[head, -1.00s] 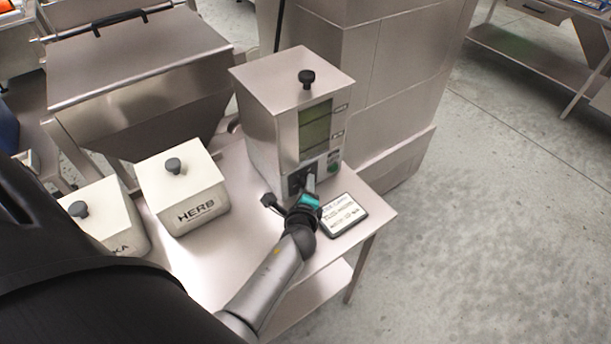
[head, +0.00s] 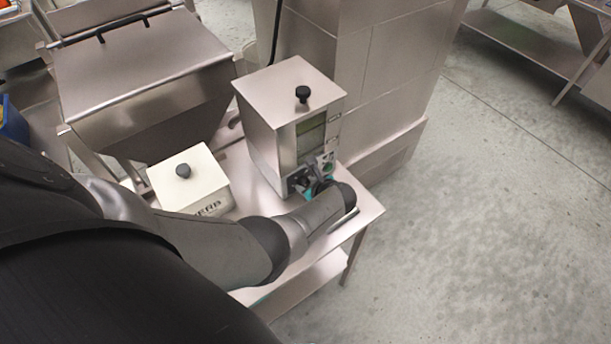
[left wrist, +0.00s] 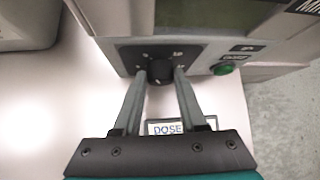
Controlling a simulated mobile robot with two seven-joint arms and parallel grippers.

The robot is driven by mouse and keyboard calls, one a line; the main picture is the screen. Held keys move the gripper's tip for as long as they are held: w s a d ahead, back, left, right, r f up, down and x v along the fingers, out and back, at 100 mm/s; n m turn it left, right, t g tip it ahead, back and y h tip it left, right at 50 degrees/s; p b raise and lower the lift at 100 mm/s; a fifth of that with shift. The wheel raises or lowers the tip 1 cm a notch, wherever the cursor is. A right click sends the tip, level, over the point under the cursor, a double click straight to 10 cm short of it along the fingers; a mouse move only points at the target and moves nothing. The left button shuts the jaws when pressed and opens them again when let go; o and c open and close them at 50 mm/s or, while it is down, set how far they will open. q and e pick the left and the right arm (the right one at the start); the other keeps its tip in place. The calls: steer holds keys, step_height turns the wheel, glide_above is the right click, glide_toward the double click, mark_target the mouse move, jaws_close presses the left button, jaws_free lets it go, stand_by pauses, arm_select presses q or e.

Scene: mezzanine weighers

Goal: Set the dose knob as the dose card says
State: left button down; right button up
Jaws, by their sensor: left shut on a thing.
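The dose knob (left wrist: 159,72) is a dark round knob on a black dial plate, low on the front of the steel doser (head: 268,135). My left gripper (left wrist: 160,78) has one finger on each side of the knob and is shut on it. In the head view my left gripper (head: 312,184) is at the doser's front, and my forearm and wrist hide most of it and the knob. My right gripper is not in view.
A green button (left wrist: 225,69) sits right of the dial. A white HERB bin (head: 190,178) with a black lid knob stands left of the doser on the steel table (head: 364,210). A large lidded steel hopper (head: 140,65) is behind. Open floor lies to the right.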

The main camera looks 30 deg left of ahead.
arm_select(q)
steer(key=shift+w+g+b, duration=0.2)
steer(key=shift+g+b, duration=0.1)
steer(key=shift+g, duration=0.1)
steer(key=m+g+y+b, duration=0.1)
steer(key=g+b, duration=0.1)
steer(key=b, duration=0.4)
steer(key=m+g+y+b, duration=0.1)
steer(key=m+g+b, duration=0.1)
steer(key=b, duration=0.5)
steer(key=w+f+m+g+y+b, duration=0.1)
steer(key=g+b, duration=0.1)
steer(key=b, duration=0.4)
steer(key=shift+d+m+g+y, duration=0.25)
steer(key=shift+m+g+y, duration=0.05)
steer(key=shift+y, duration=0.1)
steer(key=shift+g+b, duration=0.3)
steer(key=shift+b, duration=0.75)
steer(key=shift+r+y, duration=0.1)
steer(key=shift+y, duration=0.2)
steer(key=shift+c, duration=2.3)
jaws_free()
steer(key=shift+r, duration=0.1)
